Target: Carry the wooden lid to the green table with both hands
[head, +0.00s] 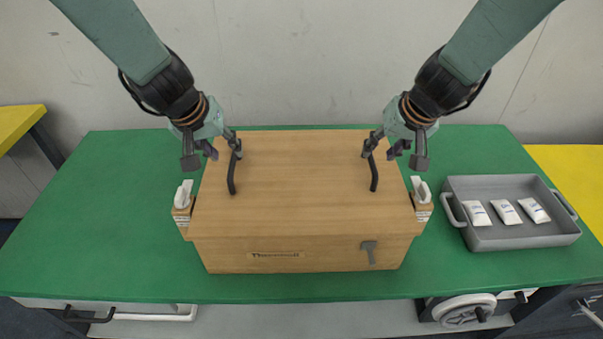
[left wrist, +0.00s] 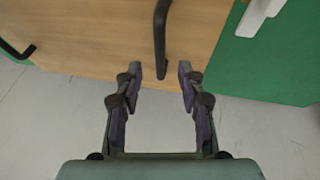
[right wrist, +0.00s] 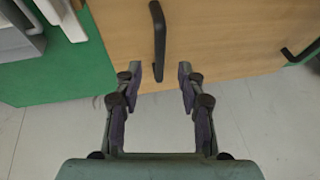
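The wooden lid (head: 300,188) lies on top of a wooden box (head: 222,256) in the middle of the green table (head: 95,220). The lid has two black handles, a left one (head: 232,174) and a right one (head: 373,174). My left gripper (head: 222,146) is open at the far end of the left handle. In the left wrist view this handle (left wrist: 160,40) points between the open fingers. My right gripper (head: 385,147) is open at the far end of the right handle. In the right wrist view this handle (right wrist: 159,45) ends just ahead of the fingertips, roughly centred between them.
A grey tray (head: 520,240) with several white packets stands to the right of the box. White clips (head: 183,194) (head: 421,189) sit at the box's sides. Yellow tables show at the far left (head: 20,122) and right (head: 570,170). The green table's left part is clear.

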